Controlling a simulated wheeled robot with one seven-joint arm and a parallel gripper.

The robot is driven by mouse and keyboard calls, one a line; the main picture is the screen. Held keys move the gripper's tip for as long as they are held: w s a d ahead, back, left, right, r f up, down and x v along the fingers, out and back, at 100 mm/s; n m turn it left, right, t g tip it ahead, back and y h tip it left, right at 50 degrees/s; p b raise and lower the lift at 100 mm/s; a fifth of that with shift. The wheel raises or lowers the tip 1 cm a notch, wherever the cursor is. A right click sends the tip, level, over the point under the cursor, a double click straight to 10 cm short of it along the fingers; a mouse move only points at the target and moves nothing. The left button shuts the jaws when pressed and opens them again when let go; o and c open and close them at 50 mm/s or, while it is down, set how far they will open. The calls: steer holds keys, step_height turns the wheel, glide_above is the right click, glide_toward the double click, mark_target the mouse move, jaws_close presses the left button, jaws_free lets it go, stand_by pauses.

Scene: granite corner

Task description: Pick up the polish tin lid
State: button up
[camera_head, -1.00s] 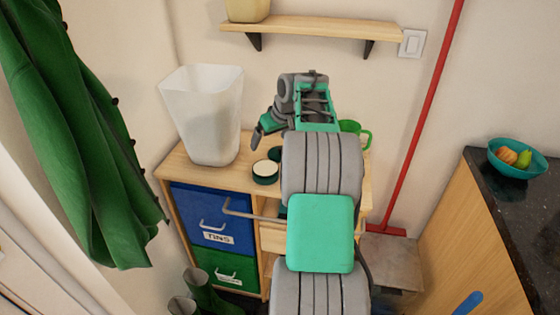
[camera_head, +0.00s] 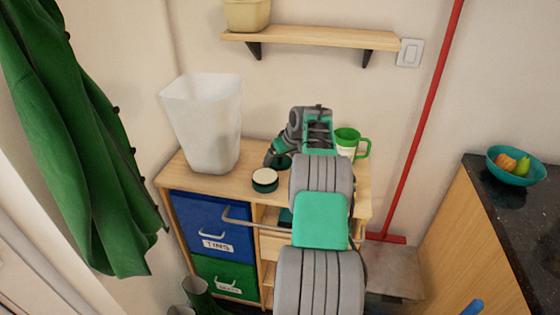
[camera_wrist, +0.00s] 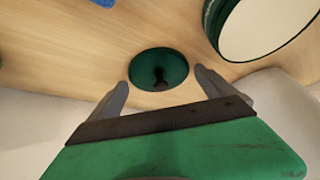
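The polish tin lid (camera_wrist: 158,66) is a dark green disc lying on the wooden cabinet top, with a dark spot or knob at its middle. In the head view the lid (camera_head: 284,161) is partly hidden by my gripper (camera_head: 272,158). In the wrist view my gripper (camera_wrist: 160,80) is open and empty, its two fingertips apart on either side of the lid's near edge. I cannot tell whether they touch it. The open polish tin (camera_head: 265,181), dark green with a cream top, stands beside the lid; it also shows in the wrist view (camera_wrist: 265,28).
A white bin (camera_head: 205,120) stands at the left on the cabinet top (camera_head: 235,183). A green and white mug (camera_head: 347,142) stands to the right of my gripper. A wall shelf (camera_head: 310,36) hangs above. A red pole (camera_head: 425,125) leans against the wall at the right.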

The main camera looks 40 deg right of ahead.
steer(key=c, duration=1.1)
steer(key=shift+o, duration=0.2)
steer(key=shift+r, duration=0.1)
